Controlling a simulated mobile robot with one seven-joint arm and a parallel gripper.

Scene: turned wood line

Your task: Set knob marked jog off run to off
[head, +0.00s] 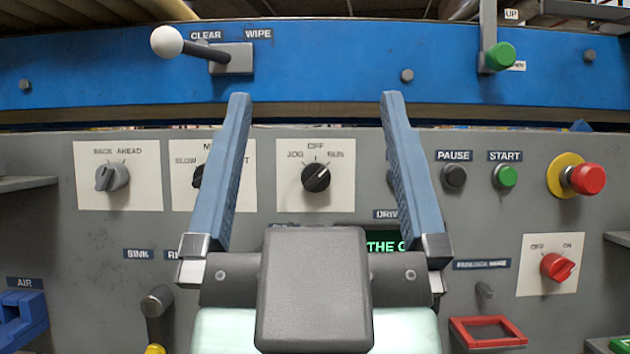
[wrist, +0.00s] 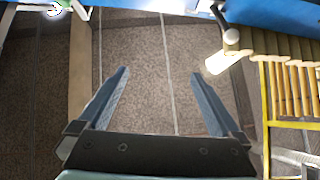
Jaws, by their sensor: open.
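The black round knob (head: 316,178) sits on a cream plate marked JOG, OFF and RUN, on the grey panel in the head view. Its white mark points up and to the right, toward RUN. My gripper (head: 315,96) is open and empty, its two blue fingers spread left and right of the knob in the picture. From this view I cannot tell how far the fingers are from the panel. In the wrist view my gripper (wrist: 160,72) is open over a brown floor, and the knob does not show there.
Other controls share the panel: a grey BACK AHEAD knob (head: 112,177), a PAUSE button (head: 454,176), a START button (head: 505,177), a red emergency button (head: 587,178) and a red OFF ON knob (head: 556,266). A white-ball lever (head: 167,41) juts out above.

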